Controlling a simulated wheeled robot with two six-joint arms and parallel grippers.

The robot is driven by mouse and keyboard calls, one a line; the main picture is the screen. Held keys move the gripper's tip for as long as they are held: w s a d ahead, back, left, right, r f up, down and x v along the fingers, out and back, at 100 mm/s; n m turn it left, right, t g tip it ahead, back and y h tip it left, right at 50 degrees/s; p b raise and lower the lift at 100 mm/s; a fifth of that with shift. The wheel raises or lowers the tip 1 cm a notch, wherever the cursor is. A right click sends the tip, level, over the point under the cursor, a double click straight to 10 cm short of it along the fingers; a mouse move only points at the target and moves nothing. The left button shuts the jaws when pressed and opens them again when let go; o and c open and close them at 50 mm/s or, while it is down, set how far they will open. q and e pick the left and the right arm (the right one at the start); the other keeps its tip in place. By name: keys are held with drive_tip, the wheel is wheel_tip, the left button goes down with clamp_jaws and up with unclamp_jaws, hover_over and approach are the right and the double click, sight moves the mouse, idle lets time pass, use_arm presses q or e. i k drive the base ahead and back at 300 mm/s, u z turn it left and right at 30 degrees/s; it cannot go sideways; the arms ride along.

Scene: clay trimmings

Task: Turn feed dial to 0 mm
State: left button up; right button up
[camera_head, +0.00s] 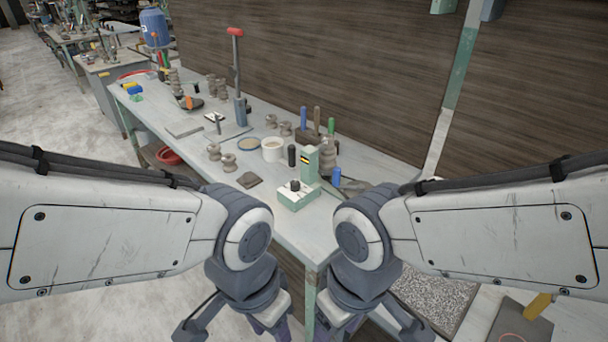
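A small pale-green box (297,201) with a white top plate stands near the front end of the workbench. A dark round knob (294,186), which looks like the feed dial, sits on that top. Its marks and setting are too small to read. A green upright block (311,160) with a yellow-and-black label stands just behind the box. My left gripper (240,322) hangs in front of the bench, nearer to me and lower left of the dial. My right gripper (364,325) hangs lower right of it. Both are apart from the dial, and the bottom edge cuts off their fingertips.
The workbench (290,231) carries a white tub (272,149), a dark flat slab (249,180), several clay spools and a red-topped lever (237,75). A dark wooden wall runs behind the bench.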

sight(294, 185)
drive_tip(key=u, duration=0.05)
drive_tip(key=k, duration=0.55)
drive_tip(key=u, duration=0.85)
drive_tip(key=i, duration=1.2)
drive_tip(key=z, duration=0.65)
